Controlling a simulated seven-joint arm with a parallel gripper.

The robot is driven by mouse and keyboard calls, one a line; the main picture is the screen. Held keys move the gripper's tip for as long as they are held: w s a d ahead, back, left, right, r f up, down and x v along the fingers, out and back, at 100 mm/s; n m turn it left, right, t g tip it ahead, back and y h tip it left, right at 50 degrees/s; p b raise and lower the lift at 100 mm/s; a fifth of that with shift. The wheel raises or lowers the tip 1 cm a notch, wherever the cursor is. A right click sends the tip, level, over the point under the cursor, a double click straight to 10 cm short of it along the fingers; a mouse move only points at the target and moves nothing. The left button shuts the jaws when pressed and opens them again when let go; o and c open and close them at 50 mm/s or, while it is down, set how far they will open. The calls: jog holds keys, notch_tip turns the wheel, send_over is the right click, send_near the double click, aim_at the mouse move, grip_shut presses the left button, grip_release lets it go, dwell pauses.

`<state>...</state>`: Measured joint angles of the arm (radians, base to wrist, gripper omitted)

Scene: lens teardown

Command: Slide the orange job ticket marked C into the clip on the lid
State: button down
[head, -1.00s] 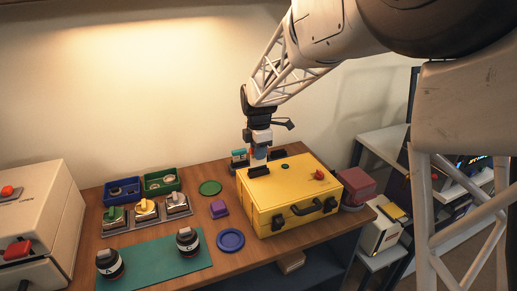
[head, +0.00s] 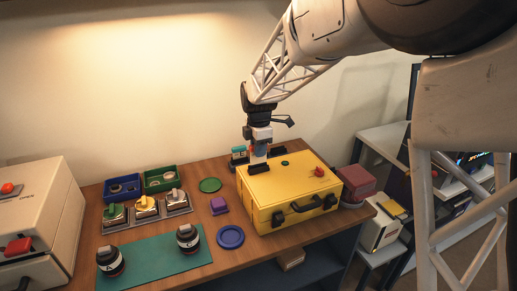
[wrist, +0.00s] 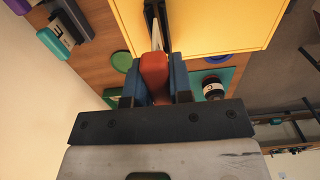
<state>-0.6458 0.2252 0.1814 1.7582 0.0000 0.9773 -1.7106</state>
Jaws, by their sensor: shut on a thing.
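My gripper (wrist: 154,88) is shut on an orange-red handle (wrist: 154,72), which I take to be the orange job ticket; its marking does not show. A thin pale part runs on from the handle toward a black clip (wrist: 152,15) at the case's edge; I cannot tell whether it is inside it. In the head view my gripper (head: 260,155) is low over the back left edge of the yellow case's lid (head: 300,180). Two black clips, a front one (head: 257,169) and a rear one (head: 279,151), are on the lid.
The lid carries a red knob (head: 319,171) and a green disc (head: 285,163). A small rack with a teal-topped piece (head: 238,151) stands close left of my gripper. A purple block (head: 218,205) and blue dish (head: 230,237) lie left of the case.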

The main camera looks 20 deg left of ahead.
aim_at(258, 163)
jog(key=shift+f, duration=1.65)
dwell(2.2)
jog(key=c, duration=0.6)
grip_release()
jog(key=shift+r, duration=0.1)
jog(key=shift+r, duration=4.4)
